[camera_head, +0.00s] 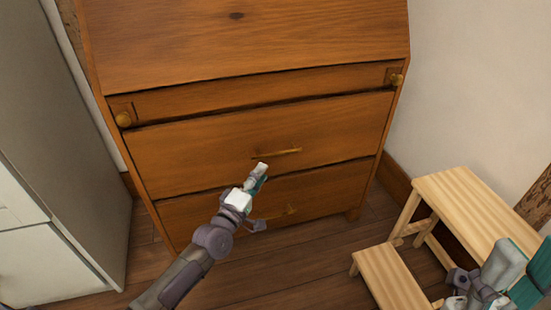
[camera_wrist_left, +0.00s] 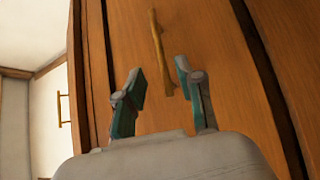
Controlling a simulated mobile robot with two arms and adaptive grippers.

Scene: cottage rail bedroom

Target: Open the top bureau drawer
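The wooden bureau (camera_head: 250,50) stands ahead, with a sloped lid and two wide drawers below. The top drawer (camera_head: 200,153) looks closed, and its thin brass handle (camera_head: 276,153) runs nearly level. My left gripper (camera_head: 261,175) is just below and in front of this handle. In the left wrist view my left gripper (camera_wrist_left: 160,86) is open, with a bar handle (camera_wrist_left: 161,50) ahead of the gap between its fingers. The handle's near end shows close to the right finger; contact cannot be told. My right gripper (camera_head: 476,290) is at the lower right, its fingers unclear.
The lower drawer (camera_head: 190,213) has its own handle (camera_head: 290,210), partly behind my left arm. Two brass knobs flank the narrow strip above the drawers. A pale wooden step stool (camera_head: 465,195) stands at the right. A grey-white cabinet (camera_head: 60,150) stands at the left.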

